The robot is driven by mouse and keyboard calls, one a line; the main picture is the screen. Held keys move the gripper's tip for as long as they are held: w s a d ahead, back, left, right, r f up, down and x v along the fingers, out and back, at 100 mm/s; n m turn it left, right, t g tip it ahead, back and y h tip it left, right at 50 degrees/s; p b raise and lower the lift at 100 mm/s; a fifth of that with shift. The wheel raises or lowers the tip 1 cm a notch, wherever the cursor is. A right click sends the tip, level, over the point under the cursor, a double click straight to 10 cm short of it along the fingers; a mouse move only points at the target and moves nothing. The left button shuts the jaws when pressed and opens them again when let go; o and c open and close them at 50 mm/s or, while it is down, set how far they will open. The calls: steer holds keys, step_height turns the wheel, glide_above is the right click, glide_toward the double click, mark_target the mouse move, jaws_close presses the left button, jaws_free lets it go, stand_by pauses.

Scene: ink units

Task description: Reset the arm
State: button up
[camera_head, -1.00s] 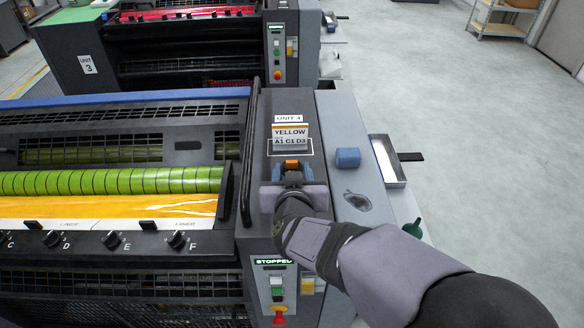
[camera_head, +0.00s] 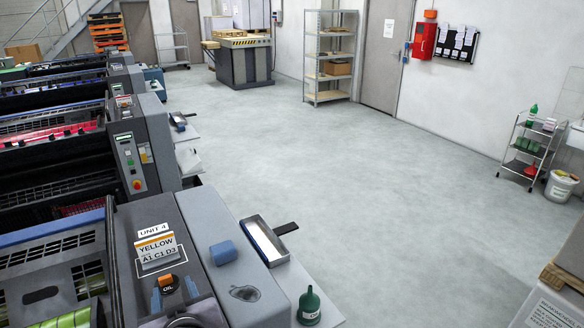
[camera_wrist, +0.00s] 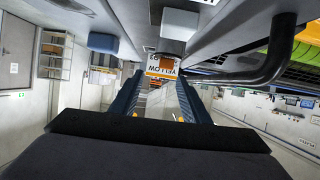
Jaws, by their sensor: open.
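My gripper (camera_head: 173,293) is at the bottom left of the head view, over the top of the Unit 4 console (camera_head: 120,220). Its two blue fingers are spread apart, one on each side of an orange-topped cap marked OIL (camera_head: 167,281). In the wrist view my gripper (camera_wrist: 160,82) is open with nothing clamped between the fingers. The card reading YELLOW (camera_head: 156,247) stands just beyond the cap, and it also shows between the fingers in the wrist view (camera_wrist: 162,68). Whether a finger touches the cap I cannot tell. Most of my arm is outside the head view.
A blue block (camera_head: 223,252) lies on the console to the right of the card. A metal tray (camera_head: 265,240) and a green bottle (camera_head: 309,306) are on the side ledge. A black bar (camera_wrist: 265,60) runs near the fingers on the right of the wrist view. The floor (camera_head: 350,170) is clear.

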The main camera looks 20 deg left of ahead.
steer(key=shift+n+h, duration=0.7)
steer(key=shift+h, duration=0.1)
steer(key=w+d, duration=0.3)
steer(key=w+d+p, duration=0.1)
steer(key=w+d, duration=0.3)
steer(key=w+d+f, duration=0.1)
steer(key=w+d, duration=0.2)
steer(key=w, duration=0.1)
steer(key=shift+d, duration=0.3)
steer(key=w+d+f+m+g+h, duration=0.1)
steer(key=w+d+f+h, duration=0.15)
steer(key=d, duration=0.65)
steer(key=w+d+f+g+h, duration=0.15)
steer(key=d+f, duration=0.25)
steer(key=d, duration=0.6)
steer(key=s+d+f+m+g+h, duration=0.2)
steer(key=s+d+f+m+g, duration=0.1)
steer(key=s+d, duration=0.7)
steer(key=s+d+f+m+g+h+b, duration=0.1)
steer(key=s+d+f+m+g, duration=0.2)
steer(key=s+d+m, duration=0.3)
steer(key=s+d+g, duration=0.1)
steer(key=s+d, duration=0.3)
steer(key=shift+s+d+f+h, duration=0.15)
steer(key=shift+s+d+h, duration=0.05)
steer(key=shift+s+h, duration=0.2)
